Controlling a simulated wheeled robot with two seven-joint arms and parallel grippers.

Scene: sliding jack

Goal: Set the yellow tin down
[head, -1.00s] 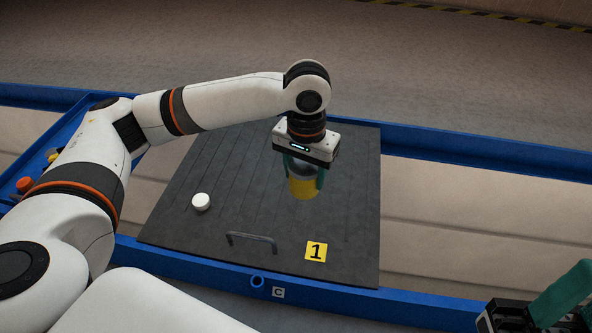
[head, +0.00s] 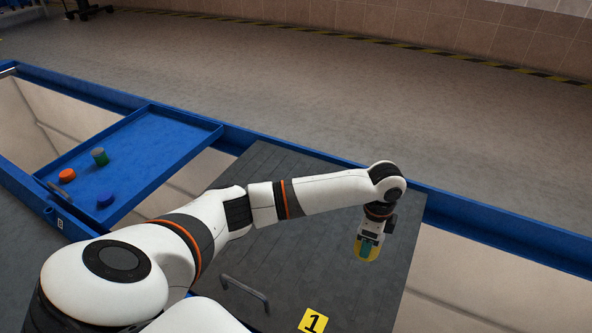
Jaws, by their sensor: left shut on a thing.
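The yellow tin (head: 375,253) is between the fingers of my left gripper (head: 367,251), which is shut on it. A teal finger covers the middle of the tin, so only parts of its yellow sides show. The gripper points down over the right part of the dark grey board (head: 293,190). I cannot tell whether the tin's base touches the board or hangs just above it. My right gripper is out of view.
The board bears a handle (head: 246,294) and a yellow "1" label (head: 313,321). A blue rail (head: 480,224) runs behind.

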